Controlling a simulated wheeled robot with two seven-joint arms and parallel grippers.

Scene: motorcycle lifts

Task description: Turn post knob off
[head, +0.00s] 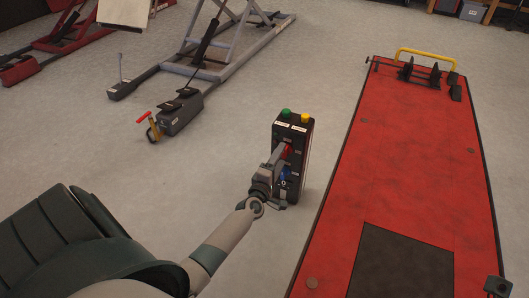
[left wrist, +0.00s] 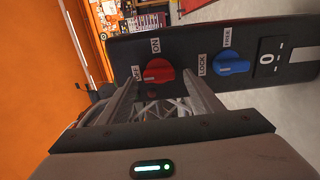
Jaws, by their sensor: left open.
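The black control post (head: 305,150) stands on the floor left of the red lift platform. Its red knob (left wrist: 158,72) has OFF and ON labels around it; part of it also shows in the head view (head: 288,149). A blue knob (left wrist: 232,65) with LOCK and FREE labels sits beside it on the panel. My left gripper (head: 281,157) is at the post's front face. In the left wrist view its fingers (left wrist: 161,84) are open, one on each side of the red knob. I cannot tell whether they touch it.
A green button (head: 286,112) and a yellow button (head: 306,118) are on the post's top. The red lift platform (head: 410,160) lies close on the right. A grey lift (head: 225,65) is at the back.

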